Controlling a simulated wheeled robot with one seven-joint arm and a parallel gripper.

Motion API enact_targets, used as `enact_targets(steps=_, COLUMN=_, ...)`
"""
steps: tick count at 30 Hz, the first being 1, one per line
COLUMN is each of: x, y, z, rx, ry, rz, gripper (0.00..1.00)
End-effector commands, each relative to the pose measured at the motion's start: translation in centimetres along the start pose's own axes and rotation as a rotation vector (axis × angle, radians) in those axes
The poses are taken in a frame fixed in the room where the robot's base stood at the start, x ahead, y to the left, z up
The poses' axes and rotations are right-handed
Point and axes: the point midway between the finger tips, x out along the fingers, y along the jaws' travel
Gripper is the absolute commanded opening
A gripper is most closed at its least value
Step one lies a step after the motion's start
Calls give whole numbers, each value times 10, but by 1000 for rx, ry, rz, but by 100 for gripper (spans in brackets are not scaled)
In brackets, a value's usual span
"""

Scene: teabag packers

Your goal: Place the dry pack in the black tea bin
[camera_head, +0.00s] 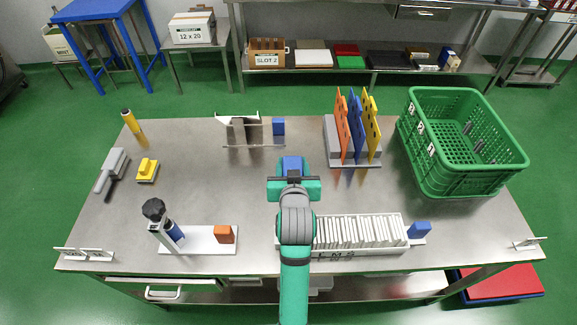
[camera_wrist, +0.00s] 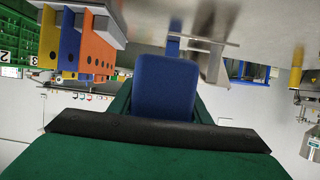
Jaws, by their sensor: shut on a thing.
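My gripper (camera_head: 292,178) is shut on a blue pack (camera_head: 291,163) and holds it over the middle of the steel table. In the wrist view the blue pack (camera_wrist: 164,85) stands upright between the dark green jaws. Other blue blocks show in the head view: one at the small rack (camera_head: 278,126) and one at the right end of the white slotted tray (camera_head: 419,229). Which of them is dry cannot be seen. A green crate (camera_head: 460,190) with number tags stands at the right back of the table. No bin with a readable black tea label shows.
Orange, blue and yellow upright panels (camera_head: 342,125) stand on a grey base between my gripper and the crate. A white-based stand (camera_head: 205,245) with an orange block is at the front left. The table's middle left is clear.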

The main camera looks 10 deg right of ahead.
Motion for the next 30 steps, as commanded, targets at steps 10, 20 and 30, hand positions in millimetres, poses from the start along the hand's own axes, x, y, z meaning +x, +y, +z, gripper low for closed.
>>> enact_targets(steps=10, x=60, y=-44, z=8, rx=-1, ry=-1, rz=-3, gripper=19)
enact_targets(steps=20, x=113, y=-81, z=37, rx=-3, ry=-2, rz=-7, gripper=19)
enact_targets(steps=30, x=133, y=-91, z=51, rx=-2, ry=-1, rz=-5, gripper=19)
